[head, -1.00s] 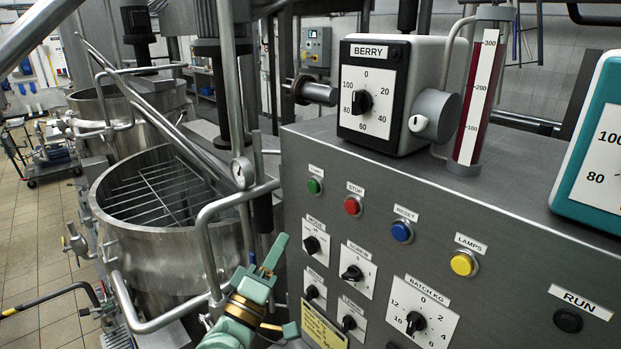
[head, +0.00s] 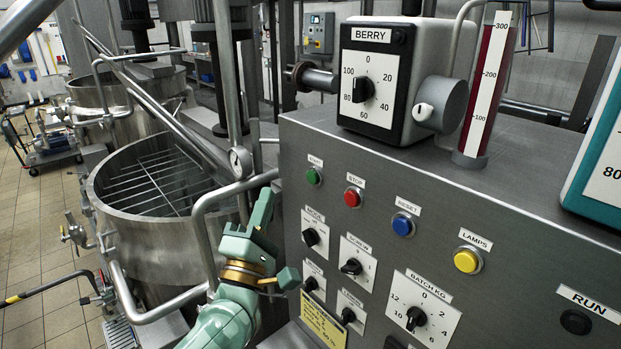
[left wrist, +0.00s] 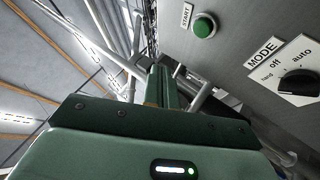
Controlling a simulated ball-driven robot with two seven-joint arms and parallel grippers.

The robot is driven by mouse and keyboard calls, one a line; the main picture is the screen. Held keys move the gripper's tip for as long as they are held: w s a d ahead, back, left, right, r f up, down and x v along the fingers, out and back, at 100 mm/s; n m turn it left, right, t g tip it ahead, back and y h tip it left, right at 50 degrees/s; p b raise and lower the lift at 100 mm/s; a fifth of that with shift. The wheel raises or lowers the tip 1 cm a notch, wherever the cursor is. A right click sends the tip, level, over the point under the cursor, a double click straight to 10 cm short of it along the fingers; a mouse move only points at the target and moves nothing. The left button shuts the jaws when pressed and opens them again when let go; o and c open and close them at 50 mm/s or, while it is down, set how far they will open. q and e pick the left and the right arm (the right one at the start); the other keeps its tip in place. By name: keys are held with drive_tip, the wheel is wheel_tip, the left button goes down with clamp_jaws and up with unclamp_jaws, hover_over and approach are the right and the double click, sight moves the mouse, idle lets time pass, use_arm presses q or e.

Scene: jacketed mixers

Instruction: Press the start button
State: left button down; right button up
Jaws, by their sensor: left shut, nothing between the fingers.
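The green start button (head: 313,177) sits at the upper left of the grey control panel (head: 460,220), under a START label. It also shows in the left wrist view (left wrist: 204,26), to the upper right of my gripper, with nothing over it. My left gripper (head: 266,200) is green, shut and empty. In the head view it is left of and below the button, in front of the pipes, apart from the panel. In the left wrist view its shut fingers (left wrist: 158,84) point up the picture, left of the button. My right gripper is not in view.
The red stop (head: 352,197), blue reset (head: 402,225) and yellow lamps (head: 467,260) buttons run to the right. The mode knob (head: 311,237) lies just below start. Steel pipes (head: 203,225) and an open mixer vessel (head: 160,215) stand left of the panel.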

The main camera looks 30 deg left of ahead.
sight(312, 178)
use_arm(q)
drive_tip(key=w+d, duration=0.2)
drive_tip(key=w, duration=0.4)
drive_tip(key=shift+d, duration=0.35)
drive_tip(key=shift+w, duration=0.15)
idle(1.6)
drive_tip(key=shift+w+d, duration=0.15)
drive_tip(key=shift+w, duration=0.2)
drive_tip(key=shift+w+d, duration=0.15)
drive_tip(key=shift+w, duration=0.2)
idle(0.7)
drive_tip(key=shift+s, duration=0.1)
drive_tip(key=shift+s+a+p, duration=0.3)
drive_tip(key=shift+s+p, duration=0.1)
drive_tip(key=shift+s, duration=0.25)
drive_tip(key=shift+s, duration=0.1)
